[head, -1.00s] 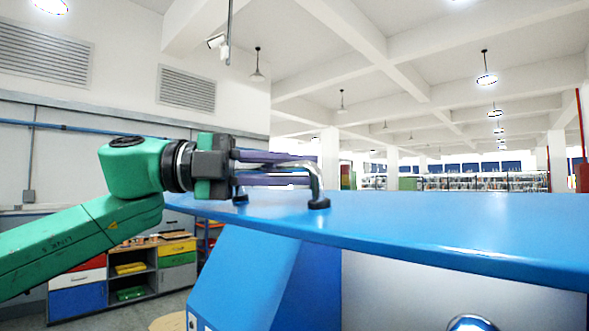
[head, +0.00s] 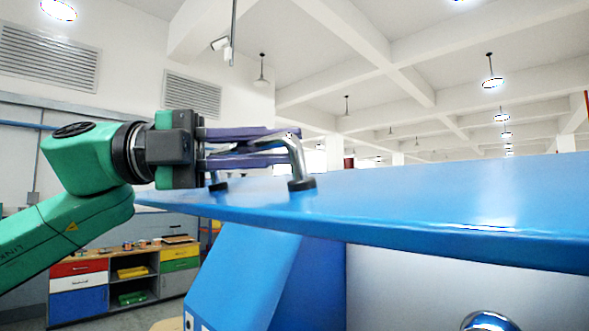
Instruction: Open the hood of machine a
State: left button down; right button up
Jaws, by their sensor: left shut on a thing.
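The blue hood (head: 420,208) of the machine fills the right half of the head view as a wide panel seen almost edge-on. A silver bar handle (head: 298,160) with dark feet stands on its upper face near the left end. My left gripper (head: 285,146) comes in from the left, its purple fingers shut on the handle. The blue machine body (head: 245,275) and a pale front panel (head: 400,290) show below the hood. My right gripper is not in view.
A round chrome part (head: 488,321) sits low on the pale front panel. A cabinet with coloured drawers (head: 125,275) stands at the back left. The space above the hood is clear up to the ceiling lamps.

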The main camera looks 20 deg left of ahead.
aim_at(266, 189)
pick_arm(q)
jog(key=shift+t, duration=0.3)
jog(key=f, duration=0.1)
jog(key=f+b, duration=0.1)
jog(key=f, duration=0.1)
jog(key=f+b, duration=0.1)
jog(key=shift+s+a+f, duration=0.2)
jog(key=shift+s+f, duration=0.1)
jog(key=shift+s, duration=0.05)
jog(key=shift+s+f+m+h+b, duration=0.2)
jog(key=shift+m+h+b, duration=0.1)
jog(key=shift+b, duration=0.1)
jog(key=shift+r, duration=0.2)
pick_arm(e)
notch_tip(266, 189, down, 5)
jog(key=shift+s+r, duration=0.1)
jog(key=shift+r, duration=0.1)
pick_arm(q)
jog(key=c, duration=0.8)
grip_release()
jog(key=shift+w, duration=0.1)
jog(key=shift+c, duration=0.2)
jog(key=shift+w, duration=0.1)
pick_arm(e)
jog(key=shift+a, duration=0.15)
